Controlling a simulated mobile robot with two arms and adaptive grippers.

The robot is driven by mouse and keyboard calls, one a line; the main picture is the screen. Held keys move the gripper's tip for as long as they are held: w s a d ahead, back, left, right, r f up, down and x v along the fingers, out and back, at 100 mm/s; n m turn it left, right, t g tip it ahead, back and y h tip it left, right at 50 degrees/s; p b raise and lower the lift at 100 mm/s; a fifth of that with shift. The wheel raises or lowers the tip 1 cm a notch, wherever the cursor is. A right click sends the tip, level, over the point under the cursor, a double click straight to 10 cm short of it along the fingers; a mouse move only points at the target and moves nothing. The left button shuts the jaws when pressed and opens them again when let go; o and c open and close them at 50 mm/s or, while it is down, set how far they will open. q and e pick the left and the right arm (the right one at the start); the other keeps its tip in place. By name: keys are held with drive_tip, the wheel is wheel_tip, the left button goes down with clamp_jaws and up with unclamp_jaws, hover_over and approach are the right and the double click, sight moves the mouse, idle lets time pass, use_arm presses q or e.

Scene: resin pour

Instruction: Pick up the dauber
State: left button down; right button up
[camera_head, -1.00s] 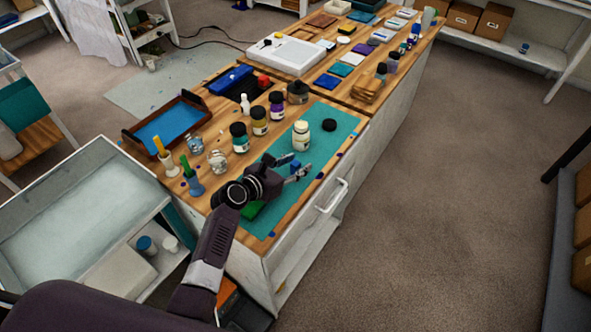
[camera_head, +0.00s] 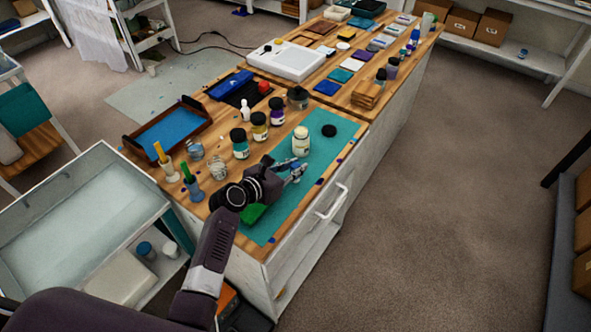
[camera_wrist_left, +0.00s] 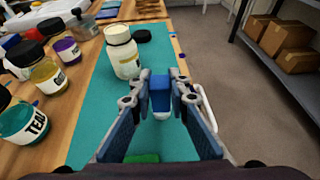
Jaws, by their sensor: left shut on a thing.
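The dauber (camera_wrist_left: 160,92), a small blue block with a white end, is between the fingertips of my left gripper (camera_wrist_left: 160,98). The gripper is shut on it, above the teal mat (camera_wrist_left: 100,120). In the head view the left gripper (camera_head: 295,171) is over the mat's near half, and the dauber (camera_head: 295,165) shows small and blue at the fingertips. I cannot tell how far its white end is from the mat. My right gripper is not in view.
A cream jar (camera_head: 301,141) without a lid stands just beyond the gripper, with a black lid (camera_head: 329,130) beside it. A green item (camera_head: 252,213) lies under the wrist. Several paint jars stand left of the mat, including a teal one (camera_head: 239,142).

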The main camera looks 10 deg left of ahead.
sight(295, 165)
use_arm(q)
wheel_tip(295, 165, up, 18)
drive_tip(key=shift+r, duration=0.25)
idle(0.7)
idle(0.9)
